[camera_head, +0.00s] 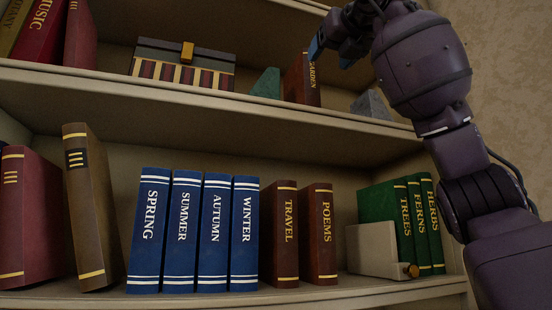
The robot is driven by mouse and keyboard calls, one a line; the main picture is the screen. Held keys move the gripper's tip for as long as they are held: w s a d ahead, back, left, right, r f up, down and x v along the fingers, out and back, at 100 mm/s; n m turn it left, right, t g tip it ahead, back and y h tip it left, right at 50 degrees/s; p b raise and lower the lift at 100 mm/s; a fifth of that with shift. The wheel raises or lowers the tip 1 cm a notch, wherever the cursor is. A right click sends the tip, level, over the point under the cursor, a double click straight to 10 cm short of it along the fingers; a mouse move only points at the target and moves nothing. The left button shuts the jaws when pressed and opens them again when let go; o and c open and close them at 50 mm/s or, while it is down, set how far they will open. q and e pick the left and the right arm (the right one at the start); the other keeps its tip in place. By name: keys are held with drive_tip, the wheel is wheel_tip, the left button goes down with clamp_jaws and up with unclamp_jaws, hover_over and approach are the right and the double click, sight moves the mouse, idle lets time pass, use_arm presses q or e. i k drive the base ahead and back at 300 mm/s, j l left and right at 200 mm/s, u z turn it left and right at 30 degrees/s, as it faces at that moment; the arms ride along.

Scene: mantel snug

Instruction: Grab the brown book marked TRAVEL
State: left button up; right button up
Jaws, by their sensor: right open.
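The brown book marked TRAVEL (280,235) stands upright on the lower shelf. The blue WINTER book (244,235) is close on its left and the brown POEMS book (318,235) is on its right. My right gripper (318,45) is open at the upper shelf, near the top of a brown book marked GARDEN (302,80). It is well above the TRAVEL book and apart from it. My left gripper is not in view.
Blue SPRING (149,230), SUMMER and AUTUMN books stand left on the lower shelf. A cream bookend (375,250) stands before green books (377,207) at the right. A striped box (183,68) and a green wedge (265,83) sit on the upper shelf.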

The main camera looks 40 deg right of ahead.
sight(278, 236)
drive_tip(key=k+j, duration=0.25)
drive_tip(key=k, duration=0.25)
drive_tip(key=k+j, duration=0.2)
drive_tip(key=k, duration=0.25)
